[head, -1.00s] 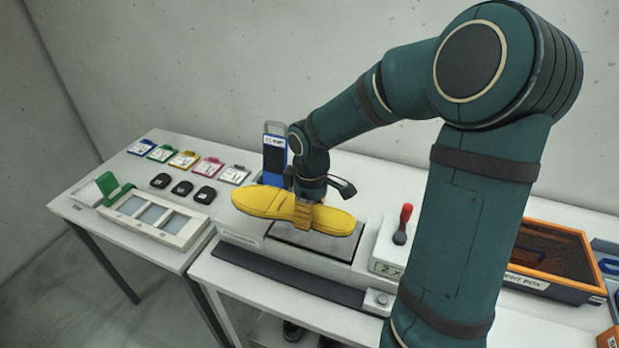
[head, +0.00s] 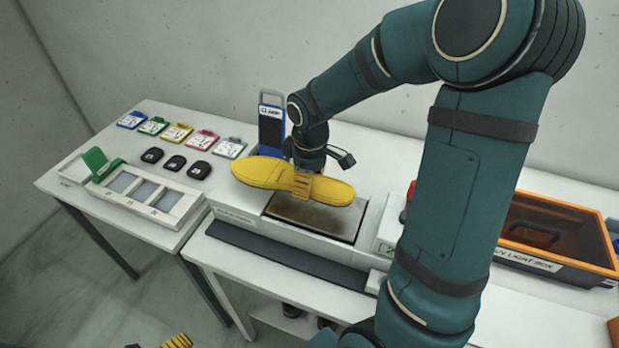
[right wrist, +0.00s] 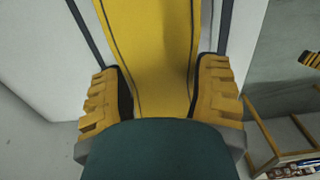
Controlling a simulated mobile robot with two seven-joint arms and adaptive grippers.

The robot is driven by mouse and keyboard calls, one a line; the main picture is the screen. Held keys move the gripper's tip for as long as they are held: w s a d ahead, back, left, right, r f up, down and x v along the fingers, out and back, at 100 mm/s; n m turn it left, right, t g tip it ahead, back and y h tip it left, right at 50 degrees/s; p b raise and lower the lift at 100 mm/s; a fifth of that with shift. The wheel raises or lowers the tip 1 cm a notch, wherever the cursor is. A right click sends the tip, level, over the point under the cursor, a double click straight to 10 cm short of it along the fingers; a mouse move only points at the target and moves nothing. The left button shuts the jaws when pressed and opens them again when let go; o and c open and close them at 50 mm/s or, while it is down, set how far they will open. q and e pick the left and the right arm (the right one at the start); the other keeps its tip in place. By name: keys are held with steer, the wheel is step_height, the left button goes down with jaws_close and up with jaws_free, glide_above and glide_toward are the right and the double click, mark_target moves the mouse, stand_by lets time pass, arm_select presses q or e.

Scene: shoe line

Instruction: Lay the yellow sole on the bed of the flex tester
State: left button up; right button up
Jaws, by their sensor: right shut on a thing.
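The yellow sole (head: 258,172) is long and roughly level in the head view. My right gripper (head: 303,186) is shut around its middle from above. The flex tester's bed (head: 308,222) is a flat brownish plate below and just in front of the sole. The sole appears to hang above the bed, its left end reaching past the plate; the exact gap is unclear. In the right wrist view the sole (right wrist: 155,50) runs between the fingers of the right gripper (right wrist: 160,95). Part of my left gripper (head: 178,342) shows at the bottom edge; its jaw opening is not visible.
The orange light box (head: 560,240) is at the right. A white tray (head: 150,203), several coloured tags and black pads (head: 175,163) lie on the left table. My right arm hides part of the tester's right end.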

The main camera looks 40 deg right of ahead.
mark_target(309, 203)
arm_select(q)
steer(key=shift+s+d+f+b, duration=0.1)
steer(key=shift+s+f+b, duration=0.15)
steer(key=shift+f+b, duration=0.45)
steer(key=shift+s+a+f+b, duration=0.1)
steer(key=shift+s+f+b, duration=0.1)
steer(key=shift+f+b, duration=0.45)
steer(key=shift+s+d+f+b, duration=0.1)
steer(key=shift+s+f+b, duration=0.15)
steer(key=shift+f+b, duration=0.4)
arm_select(e)
steer(key=shift+f, duration=2.7)
arm_select(q)
steer(key=shift+f, duration=0.1)
arm_select(e)
steer(key=o, duration=1.3)
step_height(309, 203, up, 12)
steer(key=shift+r, duration=0.1)
